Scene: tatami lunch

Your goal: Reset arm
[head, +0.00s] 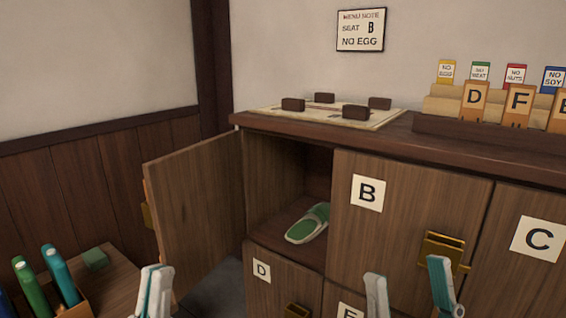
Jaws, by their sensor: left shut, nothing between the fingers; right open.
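My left gripper (154,288) is at the bottom left of the head view, its fingers together with nothing between them. It appears in front of the lower edge of the open cabinet door (200,215). My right gripper (408,288) is at the bottom right, its two fingers spread apart and empty. It appears in front of the closed door marked B (400,220). Only the ends of both grippers show. I cannot tell whether either touches the cabinet.
A green and white slipper (307,224) lies in the open compartment. Dark blocks sit on a board (325,114) on the cabinet top, with a rack of tags (490,130) to the right. A low wooden surface (110,285) holds green and teal bottles (60,275) at lower left.

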